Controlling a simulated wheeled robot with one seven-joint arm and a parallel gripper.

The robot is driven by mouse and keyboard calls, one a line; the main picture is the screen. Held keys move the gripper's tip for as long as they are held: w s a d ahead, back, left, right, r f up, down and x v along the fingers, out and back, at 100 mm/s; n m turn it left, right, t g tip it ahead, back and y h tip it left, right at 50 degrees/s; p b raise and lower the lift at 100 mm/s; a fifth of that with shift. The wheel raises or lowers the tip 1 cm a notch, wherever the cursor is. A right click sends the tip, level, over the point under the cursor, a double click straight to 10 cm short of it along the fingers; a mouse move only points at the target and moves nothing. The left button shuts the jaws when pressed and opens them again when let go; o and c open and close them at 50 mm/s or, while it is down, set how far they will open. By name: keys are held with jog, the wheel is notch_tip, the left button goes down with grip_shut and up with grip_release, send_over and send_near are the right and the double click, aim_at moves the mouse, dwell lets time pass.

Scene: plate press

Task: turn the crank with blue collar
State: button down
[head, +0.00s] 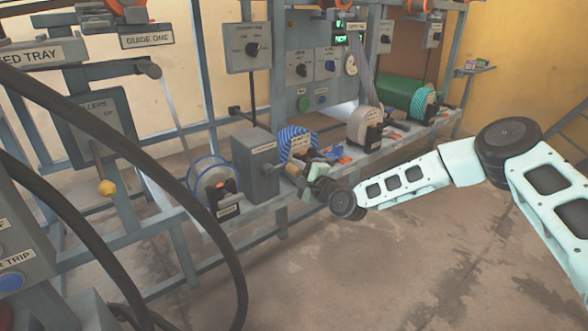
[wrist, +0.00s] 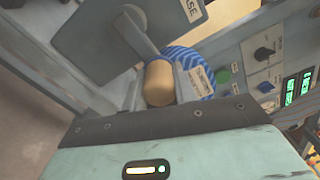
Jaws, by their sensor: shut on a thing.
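A drum with a blue-and-white striped collar (head: 297,139) stands on the low bench, mid-picture in the head view. In the wrist view the striped collar (wrist: 186,57) shows behind a tan cylindrical handle (wrist: 158,83). My gripper (wrist: 160,92) is shut on the tan handle, with a finger on each side. In the head view my gripper (head: 309,184) is just in front of the blue-collared drum; its fingertips are small and partly hidden there.
A grey box (head: 257,166) stands close left of my gripper, and a wire reel (head: 212,186) is left of that. A white drum (head: 364,126) and a green drum (head: 400,95) stand farther right. Black cables (head: 130,150) cross the left foreground. The floor at lower right is clear.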

jog(key=shift+s+a+f+m+b, duration=0.1)
jog(key=shift+f+m+b, duration=0.6)
jog(key=shift+m, duration=0.8)
jog(key=shift+f, duration=0.15)
jog(key=c, duration=1.1)
grip_release()
jog(key=p+v, duration=0.6)
jog(key=v, duration=1.1)
jog(key=shift+s, duration=0.2)
